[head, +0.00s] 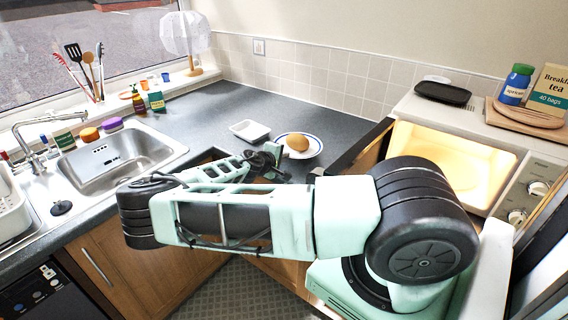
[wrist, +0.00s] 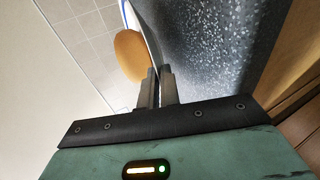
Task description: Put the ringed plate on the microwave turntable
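The ringed plate (head: 316,144) is white with a blue ring and sits on the worktop, with a brown bread roll (head: 297,142) on it. In the wrist view the plate (wrist: 146,34) shows nearly edge-on beside the roll (wrist: 131,56). My gripper (wrist: 159,78) is at the plate's near rim, its fingers close together with the rim between their tips. In the head view my gripper (head: 280,165) is partly hidden by my arm. The microwave (head: 452,163) at the right is open and lit inside.
A white dish (head: 249,130) stands left of the plate. The open microwave door (head: 362,147) stands between plate and cavity. A black tray (head: 443,93), a board (head: 522,115), a jar (head: 516,84) and a tea box (head: 552,88) are on top.

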